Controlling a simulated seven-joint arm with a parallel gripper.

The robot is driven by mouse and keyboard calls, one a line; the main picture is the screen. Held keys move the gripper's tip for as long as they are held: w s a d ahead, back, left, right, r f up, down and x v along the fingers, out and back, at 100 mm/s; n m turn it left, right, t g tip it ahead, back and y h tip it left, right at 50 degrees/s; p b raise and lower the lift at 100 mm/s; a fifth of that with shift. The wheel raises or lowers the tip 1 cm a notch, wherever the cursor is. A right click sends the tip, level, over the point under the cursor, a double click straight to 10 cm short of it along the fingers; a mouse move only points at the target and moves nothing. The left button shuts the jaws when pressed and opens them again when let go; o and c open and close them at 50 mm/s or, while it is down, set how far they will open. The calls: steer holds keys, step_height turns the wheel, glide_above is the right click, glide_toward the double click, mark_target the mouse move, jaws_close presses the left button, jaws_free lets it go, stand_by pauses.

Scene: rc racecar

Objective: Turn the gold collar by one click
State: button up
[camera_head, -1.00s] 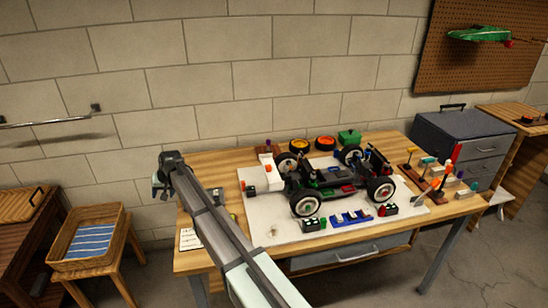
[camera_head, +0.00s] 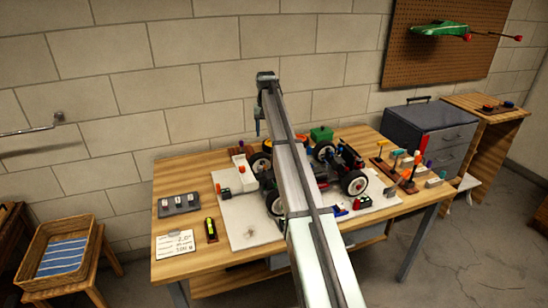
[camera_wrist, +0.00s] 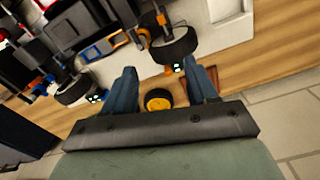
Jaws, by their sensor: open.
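The RC car (camera_head: 345,165) sits on a pale mat (camera_head: 247,222) on the wooden bench, with my arm crossing in front of much of it. In the wrist view its wheel (camera_wrist: 175,46) and dark chassis (camera_wrist: 80,22) are at the top. A small gold-orange part (camera_wrist: 161,19) shows beside that wheel; I cannot tell whether it is the gold collar. My gripper (camera_wrist: 160,67) is open and empty, its blue fingers apart above the bench's back area. It also shows in the head view (camera_head: 257,128), pointing down behind the car.
A loose tyre with a yellow hub (camera_wrist: 158,99) lies below my fingers. A tool rack (camera_head: 402,168) stands right. A grey tray (camera_head: 180,204), a note card (camera_head: 175,244) and a black-yellow tool (camera_head: 211,230) are left.

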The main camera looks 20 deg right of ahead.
steer(key=d+f, duration=0.1)
steer(key=f, duration=0.3)
steer(key=d+f, duration=0.1)
steer(key=f, duration=0.3)
steer(key=d+f, duration=0.1)
steer(key=f, duration=0.4)
steer(key=shift+s, duration=0.4)
steer(key=shift+r, duration=0.1)
steer(key=c, duration=1.1)
